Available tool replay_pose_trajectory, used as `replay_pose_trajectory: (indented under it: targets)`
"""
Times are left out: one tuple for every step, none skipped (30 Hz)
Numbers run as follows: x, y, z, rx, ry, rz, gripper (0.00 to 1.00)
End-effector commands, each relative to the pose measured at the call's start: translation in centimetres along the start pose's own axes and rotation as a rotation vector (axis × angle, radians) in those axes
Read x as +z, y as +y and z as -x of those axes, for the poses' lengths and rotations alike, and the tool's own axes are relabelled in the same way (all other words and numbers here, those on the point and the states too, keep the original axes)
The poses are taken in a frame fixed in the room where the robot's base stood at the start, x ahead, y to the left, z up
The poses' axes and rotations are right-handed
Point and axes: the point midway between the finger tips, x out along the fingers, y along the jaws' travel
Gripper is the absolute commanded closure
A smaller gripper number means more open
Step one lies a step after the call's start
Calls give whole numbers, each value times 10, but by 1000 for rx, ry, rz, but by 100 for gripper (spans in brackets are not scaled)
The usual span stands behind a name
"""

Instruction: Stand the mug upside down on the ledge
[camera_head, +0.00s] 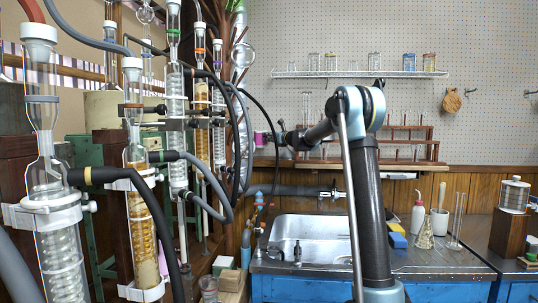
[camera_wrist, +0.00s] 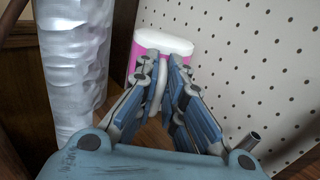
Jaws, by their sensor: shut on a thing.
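A pink and white mug (camera_wrist: 205,66) is at the far end of my gripper (camera_wrist: 166,64) in the wrist view. My gripper is shut on its pale handle (camera_wrist: 158,92). The white end of the mug faces up in that view, but I cannot tell whether it is the base or the mouth. In the head view the mug (camera_head: 260,139) is a small pink patch left of my gripper (camera_head: 279,140), in front of the pegboard. A wooden ledge (camera_head: 470,169) runs along the wall at the pegboard's lower edge. The mug appears above it; contact cannot be seen.
A crinkled silver duct (camera_wrist: 72,65) stands close left of the mug. Glass condensers (camera_head: 60,235) and black hoses crowd the left. A wooden tiered rack (camera_head: 425,150) is right of my gripper, under a glassware shelf (camera_head: 350,74). A sink (camera_head: 315,228) lies below.

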Motion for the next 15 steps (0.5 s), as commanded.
replay_pose_trajectory:
  targets:
    - [-7,1,0,0,0,0,100]
    - [-10,1,0,1,0,0,100]
    - [-14,1,0,1,0,0,100]
    - [-16,1,0,1,0,0,100]
    - [-18,2,0,1,0,0,100]
    - [-19,2,0,1,0,0,100]
    - [-20,2,-1,1,0,0,100]
    - [-22,2,-1,1,0,0,100]
    - [-25,2,-1,1,0,0,100]
    - [-28,2,-1,1,0,0,100]
    - [-32,2,-1,1,0,0,100]
    - [-38,3,-1,1,0,0,100]
    - [-42,3,-1,2,0,0,100]
    - [-46,3,-1,2,0,0,100]
    - [-52,3,-1,2,0,0,100]
